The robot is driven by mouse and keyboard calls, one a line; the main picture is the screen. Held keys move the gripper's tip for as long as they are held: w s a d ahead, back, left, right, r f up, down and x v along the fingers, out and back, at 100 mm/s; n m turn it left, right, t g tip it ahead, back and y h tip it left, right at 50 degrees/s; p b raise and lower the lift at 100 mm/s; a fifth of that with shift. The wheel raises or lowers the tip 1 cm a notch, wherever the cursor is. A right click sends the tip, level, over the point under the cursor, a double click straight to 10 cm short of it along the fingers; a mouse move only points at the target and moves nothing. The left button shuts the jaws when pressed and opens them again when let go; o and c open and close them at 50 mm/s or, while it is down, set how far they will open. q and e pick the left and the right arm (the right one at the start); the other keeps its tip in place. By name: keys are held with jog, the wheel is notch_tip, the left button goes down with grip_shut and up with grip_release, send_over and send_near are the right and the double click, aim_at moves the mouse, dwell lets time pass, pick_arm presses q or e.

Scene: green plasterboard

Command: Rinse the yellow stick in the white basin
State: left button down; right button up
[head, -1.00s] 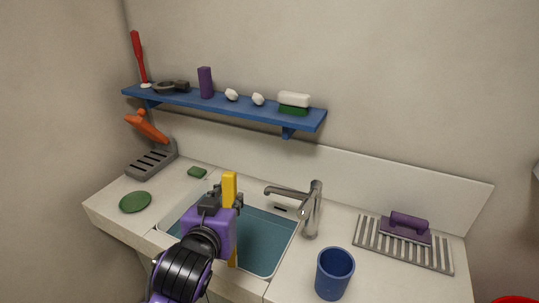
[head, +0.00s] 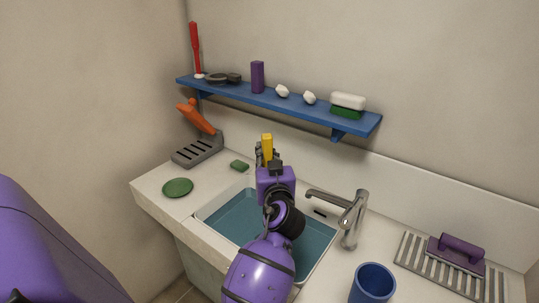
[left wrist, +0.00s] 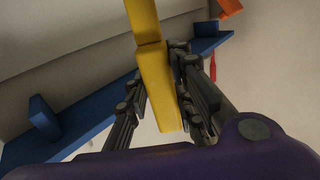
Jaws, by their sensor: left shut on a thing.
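The yellow stick (head: 267,146) stands roughly upright in my left gripper (head: 266,160). In the head view its top shows above the purple gripper body, which hides its lower part. In the left wrist view the stick (left wrist: 157,85) lies between the two dark fingers (left wrist: 160,95), which are shut on it. The white basin (head: 214,206) is sunk in the counter and holds teal water (head: 238,214). My left gripper appears over the basin's back part; its height above the water is unclear. My right gripper is not in view.
A metal faucet (head: 355,215) stands right of the basin, its spout toward it. A blue cup (head: 373,284) and a drying rack (head: 420,262) are farther right. A blue shelf (head: 300,103) overhangs the back.

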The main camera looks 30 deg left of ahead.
pick_arm(q)
notch_tip(320, 180, down, 4)
jog(key=shift+r+b, duration=0.25)
jog(key=shift+b, duration=0.45)
notch_tip(320, 180, down, 4)
jog(key=shift+r+b, duration=0.25)
jog(key=shift+b, duration=0.75)
jog(key=shift+f+b, duration=0.3)
jog(key=shift+f, duration=0.05)
notch_tip(320, 180, down, 6)
jog(key=b, duration=0.5)
jog(key=shift+f, duration=0.25)
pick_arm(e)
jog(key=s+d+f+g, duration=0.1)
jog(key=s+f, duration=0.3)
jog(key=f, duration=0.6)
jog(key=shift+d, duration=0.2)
pick_arm(q)
jog(key=shift+b, duration=0.35)
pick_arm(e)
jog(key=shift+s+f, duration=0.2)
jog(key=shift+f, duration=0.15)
